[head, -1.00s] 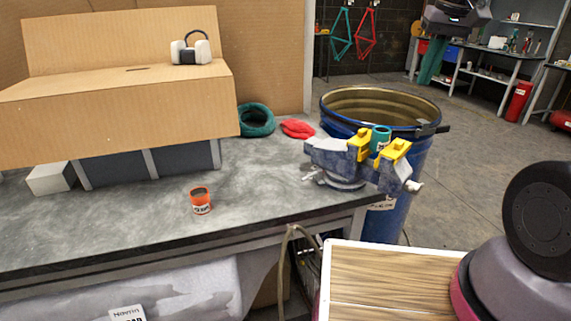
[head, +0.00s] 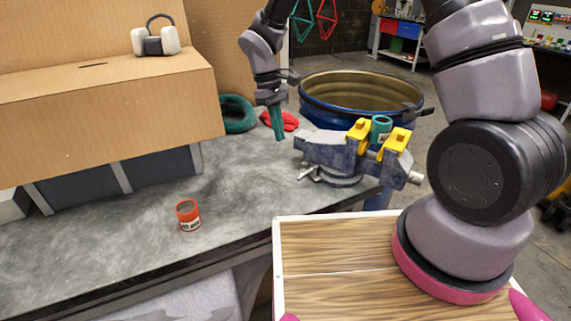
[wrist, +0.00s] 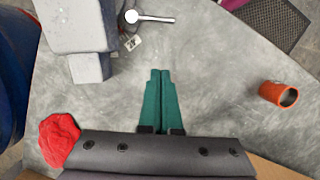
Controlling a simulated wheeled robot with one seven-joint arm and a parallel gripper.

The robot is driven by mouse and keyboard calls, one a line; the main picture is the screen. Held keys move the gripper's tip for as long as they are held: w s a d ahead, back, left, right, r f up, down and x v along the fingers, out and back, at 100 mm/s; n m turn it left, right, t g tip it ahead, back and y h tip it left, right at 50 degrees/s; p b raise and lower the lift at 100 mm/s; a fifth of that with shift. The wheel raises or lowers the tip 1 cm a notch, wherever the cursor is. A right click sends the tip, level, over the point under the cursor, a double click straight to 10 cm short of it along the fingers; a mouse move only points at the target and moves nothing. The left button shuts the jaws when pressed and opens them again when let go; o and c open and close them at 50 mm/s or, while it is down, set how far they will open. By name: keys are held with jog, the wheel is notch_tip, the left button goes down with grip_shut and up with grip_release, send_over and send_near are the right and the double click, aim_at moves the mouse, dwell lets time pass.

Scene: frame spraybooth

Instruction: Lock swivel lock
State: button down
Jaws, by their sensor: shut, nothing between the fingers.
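The blue-grey vise (head: 330,150) with yellow jaw pads stands at the right end of the workbench. A small silver lever (head: 306,172), which looks like the swivel lock, sticks out at the left of its base. In the wrist view the lever (wrist: 152,18) is at the top, with a round end beside the vise (wrist: 78,30). My gripper (head: 280,137) points down over the bench, behind and left of the vise. Its teal fingers are together and empty, and they also show in the wrist view (wrist: 160,74). The gripper is apart from the lever.
A red cloth (head: 284,121) and a teal coil (head: 236,114) lie behind the gripper. An orange can (head: 188,215) stands on the bench's front part. A blue barrel (head: 410,112) is behind the vise. A cardboard box (head: 110,115) fills the left. Clear bench lies between can and vise.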

jog(key=shift+a+f, duration=0.15)
jog(key=shift+a, duration=0.05)
jog(key=shift+f, duration=0.1)
jog(key=x, duration=1)
jog(key=shift+s+d+f, duration=0.1)
jog(key=shift+d, duration=0.05)
jog(key=shift+s+d+r, duration=0.25)
jog(key=shift+s+d, duration=0.2)
jog(key=shift+s+d+r, duration=0.25)
jog(key=shift+s+d, duration=0.2)
jog(key=shift+s+d+r, duration=0.1)
jog(key=shift+s+d, duration=0.3)
jog(key=shift+d, duration=0.05)
